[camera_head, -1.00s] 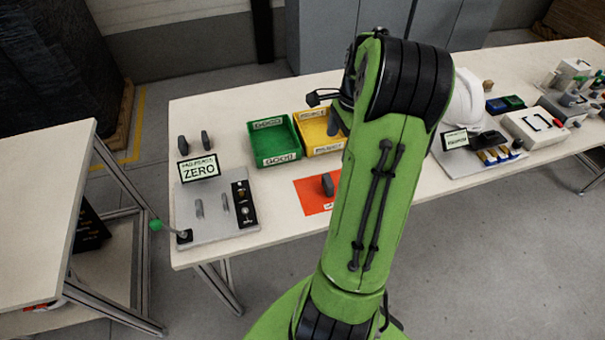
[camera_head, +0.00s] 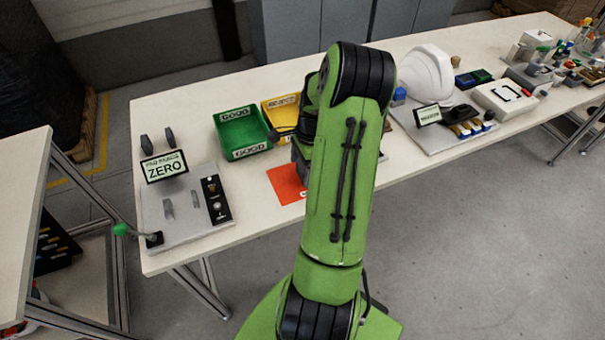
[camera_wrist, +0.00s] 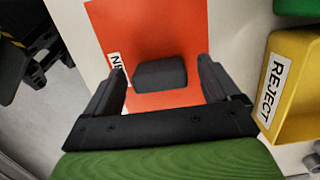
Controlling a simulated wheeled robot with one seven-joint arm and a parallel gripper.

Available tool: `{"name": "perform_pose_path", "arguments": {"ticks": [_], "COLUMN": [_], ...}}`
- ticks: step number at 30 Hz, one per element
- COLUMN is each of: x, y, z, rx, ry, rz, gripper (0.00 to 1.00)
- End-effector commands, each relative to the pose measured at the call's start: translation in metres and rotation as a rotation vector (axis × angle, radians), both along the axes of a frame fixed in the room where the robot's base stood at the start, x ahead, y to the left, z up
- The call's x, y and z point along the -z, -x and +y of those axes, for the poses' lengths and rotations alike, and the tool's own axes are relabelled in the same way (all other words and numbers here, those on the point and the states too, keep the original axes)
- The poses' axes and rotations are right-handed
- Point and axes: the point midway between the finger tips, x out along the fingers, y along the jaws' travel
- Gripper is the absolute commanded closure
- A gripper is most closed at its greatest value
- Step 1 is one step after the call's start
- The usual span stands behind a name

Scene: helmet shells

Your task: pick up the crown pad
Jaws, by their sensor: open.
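A dark grey pad, taken to be the crown pad (camera_wrist: 160,73), lies on the orange mat (camera_wrist: 180,30) in the wrist view. My gripper (camera_wrist: 161,82) is open, with one finger to each side of the pad in that view. The gap between fingers and pad still shows, and I cannot tell how far above the mat the fingertips are. In the head view, the orange mat (camera_head: 287,184) is partly covered by my arm, and the pad on it is hidden.
A green GOOD bin (camera_head: 241,130) and a yellow reject bin (camera_head: 280,104) stand behind the mat; the yellow bin (camera_wrist: 295,85) is close right in the wrist view. A ZERO gauge fixture (camera_head: 185,222) stands left, two dark pads behind it. A white helmet shell (camera_head: 425,72) stands right.

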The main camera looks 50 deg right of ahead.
Motion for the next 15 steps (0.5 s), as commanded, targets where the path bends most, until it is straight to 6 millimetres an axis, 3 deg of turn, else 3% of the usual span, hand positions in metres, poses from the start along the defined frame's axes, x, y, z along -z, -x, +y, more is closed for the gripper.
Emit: {"name": "perform_pose_path", "arguments": {"ticks": [6, 15], "x": [0.0008, 0.0005], "y": [-0.0004, -0.0005], "z": [0.0003, 0.0003], "rx": [-0.001, -0.001], "ry": [0.001, 0.001], "rz": [-0.001, -0.001], "gripper": [0.11, 0.57]}}
